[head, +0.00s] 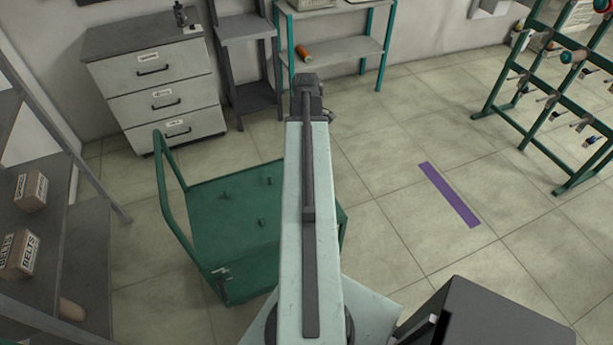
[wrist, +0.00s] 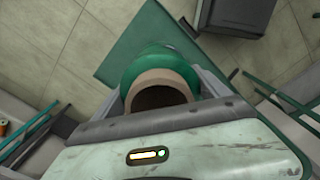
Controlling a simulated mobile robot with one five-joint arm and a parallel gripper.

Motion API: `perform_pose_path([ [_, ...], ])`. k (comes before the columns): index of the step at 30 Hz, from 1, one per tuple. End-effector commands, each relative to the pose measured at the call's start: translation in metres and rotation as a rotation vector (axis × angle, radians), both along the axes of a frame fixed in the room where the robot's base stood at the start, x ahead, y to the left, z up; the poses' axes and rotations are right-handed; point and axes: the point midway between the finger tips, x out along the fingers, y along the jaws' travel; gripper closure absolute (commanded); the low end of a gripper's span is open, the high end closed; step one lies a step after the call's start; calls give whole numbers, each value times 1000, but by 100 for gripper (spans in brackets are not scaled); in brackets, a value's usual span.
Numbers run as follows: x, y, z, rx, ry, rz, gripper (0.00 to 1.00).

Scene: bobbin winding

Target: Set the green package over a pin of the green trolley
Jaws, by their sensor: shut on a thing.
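The green package (wrist: 150,65) shows in the wrist view as a green ring of yarn around a pale brown tube (wrist: 165,78). My gripper (wrist: 165,88) is shut on it, with a grey finger on each side. In the head view my arm hides the gripper and the package. The green trolley (head: 215,250) stands left of my arm in the head view, with a tube handle at its left. Several short pins, one near the middle (head: 262,222), stand bare on its deck; my arm covers its right part. The trolley deck also shows beyond the package in the wrist view (wrist: 125,48).
A grey drawer cabinet (head: 150,75) stands behind the trolley. An orange spool (head: 304,53) lies on a teal-framed shelf (head: 345,50). A green peg rack (head: 540,100) stands at the right, and shelving with boxes at the left. The floor around the purple strip (head: 449,194) is clear.

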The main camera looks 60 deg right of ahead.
Motion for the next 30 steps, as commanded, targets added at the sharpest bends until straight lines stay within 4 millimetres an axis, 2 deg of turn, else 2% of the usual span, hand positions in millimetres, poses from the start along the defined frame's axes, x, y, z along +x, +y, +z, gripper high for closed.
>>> perform_pose_path([
  [1, 0, -1, -41, 0, 0, -10, 71],
  [3, -1, -1, -68, 0, 0, -24, 71],
  [6, -1, -2, -96, 0, 0, -42, 71],
  [9, -2, -2, -105, 0, 0, -52, 71],
  [13, -2, -2, -100, 0, 0, -54, 71],
  [17, -2, -2, -104, 0, 0, -54, 71],
  [23, -2, -2, -125, 0, 0, -54, 71],
  [30, -2, -2, -160, 0, 0, -53, 71],
])
